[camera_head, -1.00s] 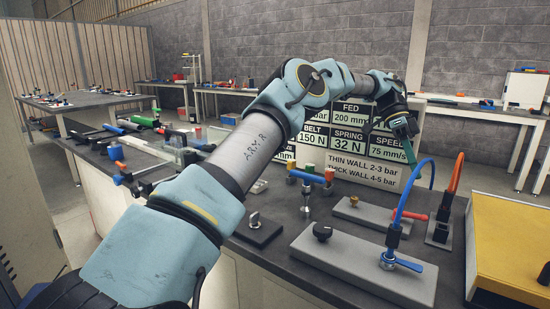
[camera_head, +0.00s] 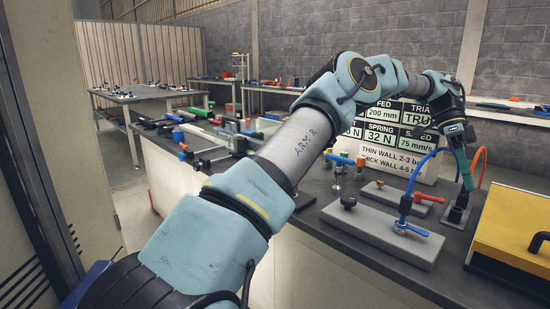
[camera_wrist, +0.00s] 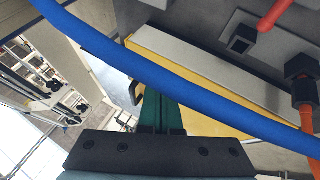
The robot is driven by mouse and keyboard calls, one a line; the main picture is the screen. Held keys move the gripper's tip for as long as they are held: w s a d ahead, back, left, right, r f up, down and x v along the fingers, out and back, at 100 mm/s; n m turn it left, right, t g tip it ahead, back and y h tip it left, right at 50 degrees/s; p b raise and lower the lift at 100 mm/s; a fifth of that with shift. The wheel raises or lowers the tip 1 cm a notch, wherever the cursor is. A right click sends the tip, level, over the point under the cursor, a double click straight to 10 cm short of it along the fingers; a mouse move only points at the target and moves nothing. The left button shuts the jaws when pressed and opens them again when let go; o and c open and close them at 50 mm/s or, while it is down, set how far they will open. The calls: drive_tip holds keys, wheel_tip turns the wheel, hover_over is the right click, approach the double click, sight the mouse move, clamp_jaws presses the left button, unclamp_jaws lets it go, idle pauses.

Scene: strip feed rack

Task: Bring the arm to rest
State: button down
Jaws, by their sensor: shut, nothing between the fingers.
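My arm reaches from the lower left up and over the bench to the right in the head view. My gripper (camera_head: 466,180) points down at the right end of the arm, by the blue and orange tubes and left of the yellow box. Its green fingers are together in the wrist view (camera_wrist: 160,112), with nothing seen between them. The blue tube (camera_wrist: 150,72) crosses close in front of the fingers in the wrist view; I cannot tell whether it touches them.
A grey plate (camera_head: 380,235) with a blue lever valve lies on the bench. The orange tube (camera_head: 480,165) rises beside my gripper. The yellow box (camera_head: 515,235) stands at the right. A sign board (camera_head: 397,160) stands behind. Long strip-feed parts (camera_head: 225,140) occupy the bench's left end.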

drive_tip(key=w+a+f+n+t, duration=0.1)
drive_tip(key=a+n, duration=0.3)
drive_tip(key=a, duration=0.5)
drive_tip(key=w+a+f+n+t, duration=0.2)
drive_tip(key=a+n, duration=0.3)
drive_tip(key=a, duration=0.4)
drive_tip(key=w+a+f+n+t+p, duration=0.1)
drive_tip(key=w+a+n+t, duration=0.2)
drive_tip(key=a, duration=0.7)
drive_tip(key=shift+w+f+n, duration=0.15)
drive_tip(key=shift+w+n, duration=0.15)
drive_tip(key=shift+n, duration=0.6)
drive_tip(key=s+a+f+n+t, duration=0.1)
drive_tip(key=s+a+n, duration=0.4)
drive_tip(key=a, duration=0.6)
drive_tip(key=s+a+f+n+t, duration=0.1)
drive_tip(key=s+a+n, duration=0.4)
drive_tip(key=a, duration=0.7)
drive_tip(key=shift+f+n+t+y+p, duration=0.35)
drive_tip(key=shift+t+p, duration=0.1)
drive_tip(key=shift+t, duration=0.15)
